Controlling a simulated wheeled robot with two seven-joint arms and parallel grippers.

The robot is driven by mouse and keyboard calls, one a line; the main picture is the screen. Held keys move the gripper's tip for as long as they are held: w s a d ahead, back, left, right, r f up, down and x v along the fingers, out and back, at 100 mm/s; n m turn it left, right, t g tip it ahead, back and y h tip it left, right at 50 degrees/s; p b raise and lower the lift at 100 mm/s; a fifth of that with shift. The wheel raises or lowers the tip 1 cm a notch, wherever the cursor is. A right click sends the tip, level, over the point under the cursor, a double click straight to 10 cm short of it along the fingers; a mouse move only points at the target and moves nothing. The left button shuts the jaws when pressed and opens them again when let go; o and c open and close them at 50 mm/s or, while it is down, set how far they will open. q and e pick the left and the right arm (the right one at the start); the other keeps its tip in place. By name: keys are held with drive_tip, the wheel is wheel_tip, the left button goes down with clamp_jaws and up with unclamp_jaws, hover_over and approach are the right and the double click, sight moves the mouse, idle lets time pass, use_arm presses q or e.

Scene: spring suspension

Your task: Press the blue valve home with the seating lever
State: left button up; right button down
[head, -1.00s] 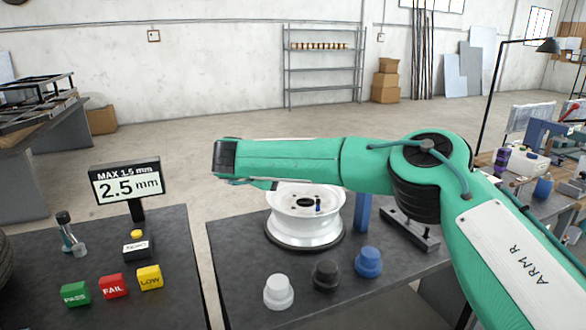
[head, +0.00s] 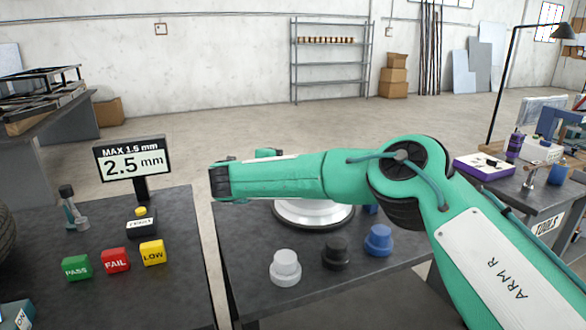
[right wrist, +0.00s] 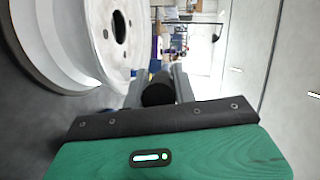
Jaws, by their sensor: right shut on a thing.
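The white wheel rim (head: 312,214) stands on the dark right-hand table, mostly hidden behind my right arm in the head view. It is close on the left in the right wrist view (right wrist: 85,40). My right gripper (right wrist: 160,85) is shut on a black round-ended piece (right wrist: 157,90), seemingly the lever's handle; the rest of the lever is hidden. In the head view the arm hides these fingers. I cannot make out the blue valve in either current view. My left gripper is not in view.
White (head: 285,267), black (head: 336,251) and blue (head: 378,240) caps stand along the table's front. The left table (head: 185,255) holds green, red and yellow blocks and a display (head: 133,160) reading 2.5 mm. A gap separates the tables.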

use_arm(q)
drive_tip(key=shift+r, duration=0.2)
use_arm(e)
drive_tip(key=shift+f, duration=0.15)
drive_tip(key=c, duration=1.1)
unclamp_jaws()
drive_tip(key=shift+s+a, duration=0.3)
drive_tip(key=shift+a, duration=0.15)
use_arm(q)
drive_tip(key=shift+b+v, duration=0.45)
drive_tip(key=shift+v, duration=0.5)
use_arm(e)
drive_tip(key=v, duration=1.2)
drive_tip(key=shift+s+a, duration=0.25)
drive_tip(key=shift+s, duration=0.05)
